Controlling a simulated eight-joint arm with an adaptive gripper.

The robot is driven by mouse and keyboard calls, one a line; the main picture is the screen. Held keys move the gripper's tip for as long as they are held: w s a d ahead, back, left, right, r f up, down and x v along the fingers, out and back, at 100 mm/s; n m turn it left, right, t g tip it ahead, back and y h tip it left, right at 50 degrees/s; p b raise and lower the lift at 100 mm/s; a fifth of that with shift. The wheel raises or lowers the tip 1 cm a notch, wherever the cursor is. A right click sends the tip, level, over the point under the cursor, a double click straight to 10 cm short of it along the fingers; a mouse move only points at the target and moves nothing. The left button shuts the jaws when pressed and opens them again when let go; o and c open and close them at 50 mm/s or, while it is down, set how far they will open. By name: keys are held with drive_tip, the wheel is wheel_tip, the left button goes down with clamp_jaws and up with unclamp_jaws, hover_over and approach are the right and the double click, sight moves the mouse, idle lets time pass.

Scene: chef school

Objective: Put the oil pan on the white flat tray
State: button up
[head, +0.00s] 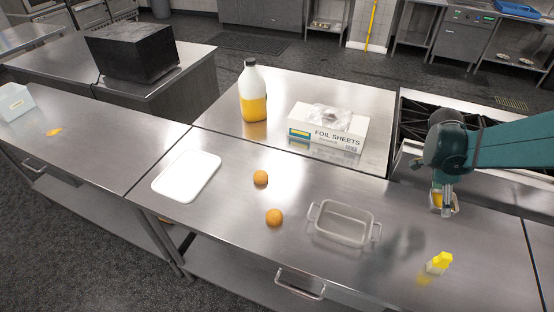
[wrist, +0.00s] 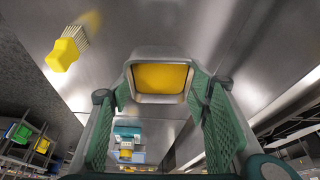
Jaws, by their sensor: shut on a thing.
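The oil pan (head: 437,199) is a small metal pan with yellow oil in it. It is held above the right part of the counter, and it shows large in the wrist view (wrist: 161,77). My gripper (head: 446,205) is shut on the pan, with its green fingers on either side of it in the wrist view (wrist: 159,88). The white flat tray (head: 187,176) lies empty on the counter at the left, far from my gripper. Part of the pan is hidden behind my gripper in the head view.
Two round orange-brown items (head: 260,178) and an empty handled metal dish (head: 343,223) lie between tray and gripper. A yellow brush (head: 439,262) is below my gripper. An oil bottle (head: 252,92) and a foil box (head: 327,128) stand behind.

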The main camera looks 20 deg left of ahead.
drive_tip(key=w+a+r+n+t+p, duration=0.15)
drive_tip(key=w+a, duration=0.35)
drive_tip(key=a, duration=0.7)
drive_tip(key=w+a+n, duration=0.3)
drive_tip(key=w+a, duration=0.1)
drive_tip(key=a, duration=0.8)
drive_tip(key=a+n+t+y, duration=0.2)
drive_tip(key=a+n, duration=0.3)
drive_tip(key=a, duration=1.9)
drive_tip(key=n+y+p, duration=0.2)
drive_tip(key=n+p, duration=0.1)
drive_tip(key=n, duration=0.5)
hover_over(187, 172)
drive_tip(key=shift+s+f+m+t, duration=0.1)
drive_tip(key=shift+f+m+t, duration=0.05)
drive_tip(key=shift+m+t, duration=0.1)
drive_tip(key=shift+d+f, duration=0.1)
drive_tip(key=shift+f, duration=3.05)
